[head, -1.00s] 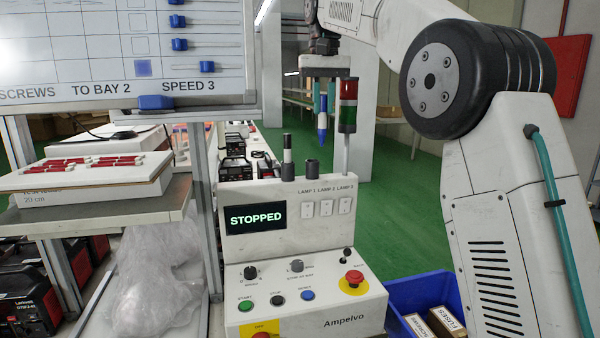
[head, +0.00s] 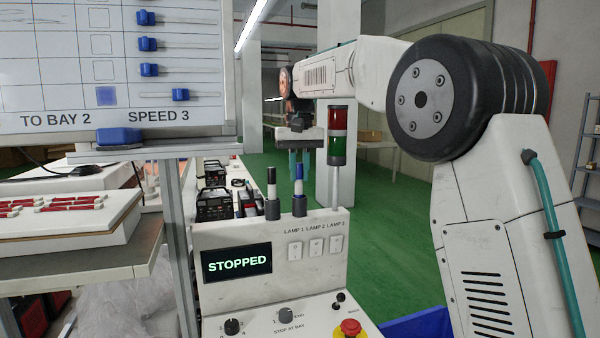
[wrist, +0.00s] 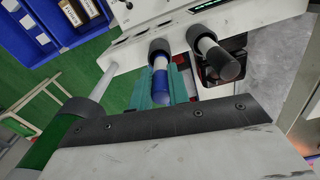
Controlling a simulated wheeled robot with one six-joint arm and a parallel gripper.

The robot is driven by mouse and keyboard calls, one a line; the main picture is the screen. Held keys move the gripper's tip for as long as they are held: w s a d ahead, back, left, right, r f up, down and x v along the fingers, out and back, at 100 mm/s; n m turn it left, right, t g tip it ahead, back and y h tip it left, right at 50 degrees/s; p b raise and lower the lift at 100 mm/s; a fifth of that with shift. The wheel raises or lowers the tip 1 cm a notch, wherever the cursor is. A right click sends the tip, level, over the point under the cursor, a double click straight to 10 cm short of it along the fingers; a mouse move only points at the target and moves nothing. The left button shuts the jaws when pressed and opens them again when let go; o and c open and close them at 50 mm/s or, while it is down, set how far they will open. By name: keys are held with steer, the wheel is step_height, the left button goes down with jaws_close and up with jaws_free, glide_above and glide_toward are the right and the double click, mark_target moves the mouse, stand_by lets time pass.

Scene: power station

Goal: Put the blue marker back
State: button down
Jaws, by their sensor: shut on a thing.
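The blue marker (head: 299,171) stands upright with its lower end in the right-hand dark cup (head: 299,206) on top of the control box. In the wrist view the marker (wrist: 160,84) has a blue end and a white band, and its far end enters the cup (wrist: 160,49). My gripper (head: 299,167), with teal fingers, is shut on the marker from above. In the wrist view the fingers of my gripper (wrist: 160,87) flank it on both sides. A black-capped marker (head: 271,180) stands in the left-hand cup (head: 272,209).
The control box (head: 315,258) reads STOPPED. A red and green signal lamp (head: 337,135) stands close right of my gripper. A blue bin (head: 420,325) is at lower right.

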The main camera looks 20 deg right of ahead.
steer(key=shift+f, duration=0.2)
steer(key=c, duration=1.3)
jaws_free()
steer(key=shift+f, duration=0.1)
steer(key=shift+c, duration=0.2)
step_height(320, 180, up, 12)
steer(key=shift+f, duration=0.2)
steer(key=s+d, duration=0.1)
steer(key=s, duration=1)
steer(key=s+d+f, duration=0.1)
steer(key=s+f, duration=1.2)
steer(key=s, duration=0.3)
steer(key=s+d+f+n+t, duration=0.1)
steer(key=s+f, duration=1.2)
steer(key=s, duration=0.2)
steer(key=shift+s+d+f, duration=0.15)
steer(key=shift+s+f, duration=0.15)
steer(key=shift+s, duration=0.05)
